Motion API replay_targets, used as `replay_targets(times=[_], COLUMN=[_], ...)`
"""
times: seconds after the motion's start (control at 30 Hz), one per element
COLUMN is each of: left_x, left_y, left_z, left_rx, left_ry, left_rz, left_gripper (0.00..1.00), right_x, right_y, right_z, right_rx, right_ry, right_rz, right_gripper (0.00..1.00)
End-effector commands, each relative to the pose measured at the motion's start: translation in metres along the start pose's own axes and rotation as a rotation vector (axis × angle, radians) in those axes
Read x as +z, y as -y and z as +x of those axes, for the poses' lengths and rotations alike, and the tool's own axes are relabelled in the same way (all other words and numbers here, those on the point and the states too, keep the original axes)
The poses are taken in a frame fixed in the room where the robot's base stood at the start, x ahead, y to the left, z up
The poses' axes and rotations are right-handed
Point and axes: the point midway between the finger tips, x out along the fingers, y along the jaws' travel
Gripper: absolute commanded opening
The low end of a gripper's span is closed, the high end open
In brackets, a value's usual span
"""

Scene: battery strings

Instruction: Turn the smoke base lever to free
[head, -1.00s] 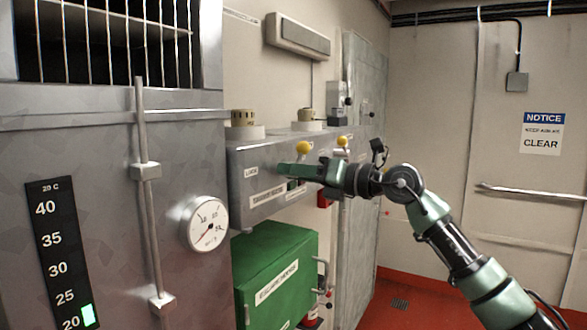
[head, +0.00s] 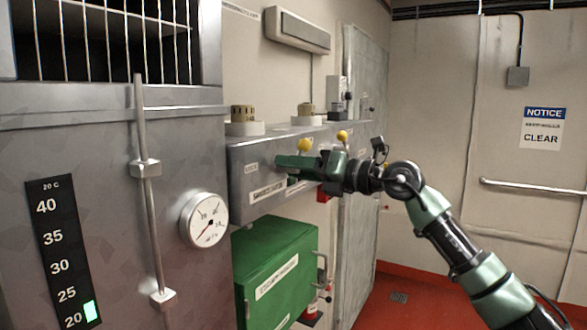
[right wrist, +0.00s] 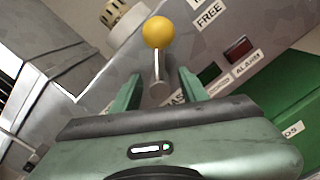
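A lever with a yellow ball knob (head: 304,145) stands on the grey panel (head: 250,155) in the head view. In the right wrist view the knob (right wrist: 158,32) sits on a thin stem, with a FREE label (right wrist: 209,14) to its right. My right gripper (head: 284,168) is at the panel just below the knob. In the right wrist view its two green fingers (right wrist: 159,76) are apart, one on each side of the stem's lower part; I cannot tell whether they touch it. A LOCK label (head: 251,168) is left of the gripper. My left gripper is not in view.
A second yellow knob (head: 342,135) is farther along the panel. Round beige detectors (head: 242,114) on white bases stand on top. A green box (head: 275,265) is below. A gauge (head: 205,220) is at left. Open red floor (head: 400,310) lies at right.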

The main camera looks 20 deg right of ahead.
Motion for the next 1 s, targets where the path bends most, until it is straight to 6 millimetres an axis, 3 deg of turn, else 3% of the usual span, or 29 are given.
replay_targets(times=[0.27,0.7,1.0], left_x=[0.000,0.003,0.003], left_y=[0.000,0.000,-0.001], left_z=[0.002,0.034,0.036], left_rx=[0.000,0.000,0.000], left_ry=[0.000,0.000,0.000], left_rz=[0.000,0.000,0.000], left_gripper=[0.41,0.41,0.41], right_x=[-0.001,-0.002,0.000], right_y=[0.001,0.003,0.000], right_z=[-0.002,-0.067,-0.078], right_rx=[0.000,-0.002,0.000], right_ry=[0.000,0.001,-0.001], right_rz=[-0.001,-0.001,0.001], right_gripper=[0.43,0.43,0.43])
